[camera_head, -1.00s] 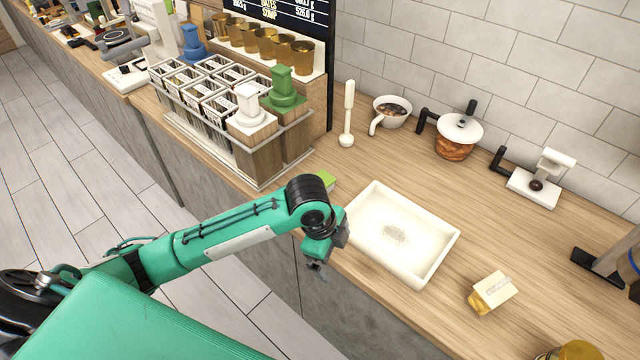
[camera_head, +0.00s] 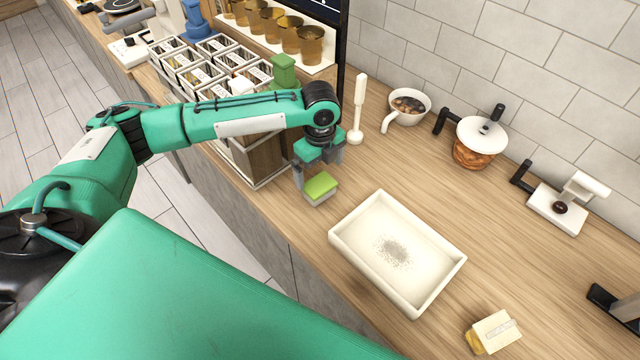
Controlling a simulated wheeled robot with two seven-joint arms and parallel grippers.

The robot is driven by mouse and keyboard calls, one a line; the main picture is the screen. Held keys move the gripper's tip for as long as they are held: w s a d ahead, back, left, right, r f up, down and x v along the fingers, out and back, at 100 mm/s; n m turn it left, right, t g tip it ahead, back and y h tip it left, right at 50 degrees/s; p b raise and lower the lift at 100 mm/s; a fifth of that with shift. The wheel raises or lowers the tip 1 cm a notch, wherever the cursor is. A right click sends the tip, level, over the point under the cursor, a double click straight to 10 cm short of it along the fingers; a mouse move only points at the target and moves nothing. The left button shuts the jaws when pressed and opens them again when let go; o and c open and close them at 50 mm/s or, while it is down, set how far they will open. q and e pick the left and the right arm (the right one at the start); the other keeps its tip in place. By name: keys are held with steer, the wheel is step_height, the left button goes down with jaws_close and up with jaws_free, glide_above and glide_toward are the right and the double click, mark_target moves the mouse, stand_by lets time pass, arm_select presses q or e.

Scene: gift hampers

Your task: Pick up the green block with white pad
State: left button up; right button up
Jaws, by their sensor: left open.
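The green block with white pad (camera_head: 320,188) lies on the wooden counter, left of the white tray, with its green side up and a pale layer showing below. My left gripper (camera_head: 318,172) reaches over the counter from the left and points down just above and behind the block. Its fingers are open, one to the left and one to the right, and the block is not held. Whether a finger touches the block I cannot tell. My right gripper is not in view.
A white tray (camera_head: 344,232) with grey grains stands right of the block. A rack of labelled containers (camera_head: 256,180) stands behind my left forearm. A white pestle-like tool (camera_head: 357,112), a cup (camera_head: 408,104) and a lidded pot (camera_head: 478,142) stand toward the wall. A small yellow-and-white block (camera_head: 494,332) lies at the front right.

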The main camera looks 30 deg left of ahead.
mark_target(323, 187)
arm_select(q)
steer(key=f, duration=0.3)
steer(key=shift+w, duration=0.25)
steer(key=f, duration=0.1)
steer(key=f+p, duration=0.1)
steer(key=p, duration=0.1)
steer(key=shift+d+f, duration=0.25)
steer(key=shift+f, duration=0.15)
step_height(323, 187, down, 3)
steer(key=shift+f+p, duration=0.2)
steer(key=shift+p, duration=0.45)
steer(key=shift+f, duration=0.15)
steer(key=c, duration=1)
steer(key=shift+c, duration=0.2)
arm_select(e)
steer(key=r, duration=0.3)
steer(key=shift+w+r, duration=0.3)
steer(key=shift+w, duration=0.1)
